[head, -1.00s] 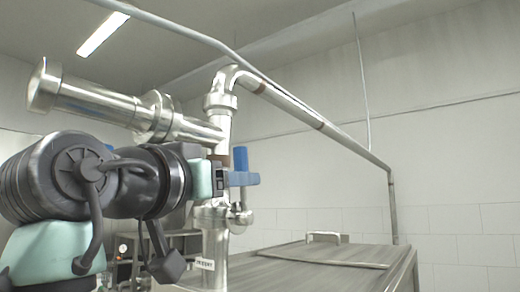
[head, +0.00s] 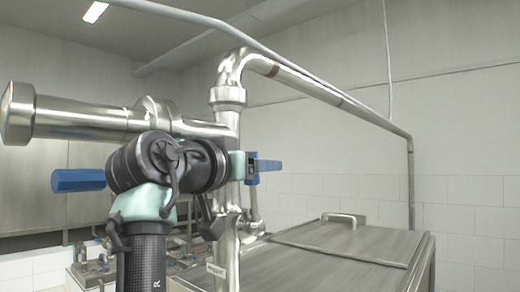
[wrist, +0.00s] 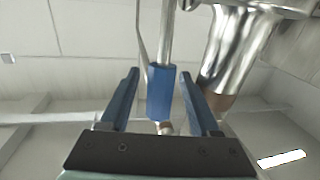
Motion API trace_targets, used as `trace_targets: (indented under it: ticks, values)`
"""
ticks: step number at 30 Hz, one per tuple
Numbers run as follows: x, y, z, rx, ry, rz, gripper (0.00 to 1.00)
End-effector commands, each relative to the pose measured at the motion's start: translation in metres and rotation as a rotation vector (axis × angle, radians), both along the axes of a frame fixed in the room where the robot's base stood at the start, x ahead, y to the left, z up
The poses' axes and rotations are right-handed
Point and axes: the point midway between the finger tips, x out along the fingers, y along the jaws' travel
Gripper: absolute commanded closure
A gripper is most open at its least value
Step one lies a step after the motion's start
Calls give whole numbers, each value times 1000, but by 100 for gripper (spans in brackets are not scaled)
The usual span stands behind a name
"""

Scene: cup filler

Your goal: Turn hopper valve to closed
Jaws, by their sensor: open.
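The hopper valve (head: 250,228) sits on the vertical steel pipe in the head view, with its lever rod rising from it. The lever's blue grip (wrist: 161,92) shows in the wrist view on a metal rod. My gripper (head: 268,165) is open at the lever's upper end in the head view. In the wrist view, its two blue fingers (wrist: 160,98) stand on either side of the blue grip, with a gap on each side. In the head view the grip is mostly hidden by my gripper.
A second blue handle (head: 79,180) sticks out to the left behind my arm. A steel hopper with a flat lid (head: 350,241) stands at right. A horizontal steel pipe (head: 85,118) runs above my arm. A small label (head: 215,269) is low on the vertical pipe.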

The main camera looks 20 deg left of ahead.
Motion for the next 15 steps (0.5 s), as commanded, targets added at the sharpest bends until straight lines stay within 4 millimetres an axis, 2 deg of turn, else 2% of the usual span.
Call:
trace_targets:
  ticks: [6, 14, 15]
  values:
    - [13, -2, 0, 1, 1, 0, 37]
    - [14, -2, -1, 1, 0, 1, 37]
    - [14, -2, -1, 1, 0, 1, 42]
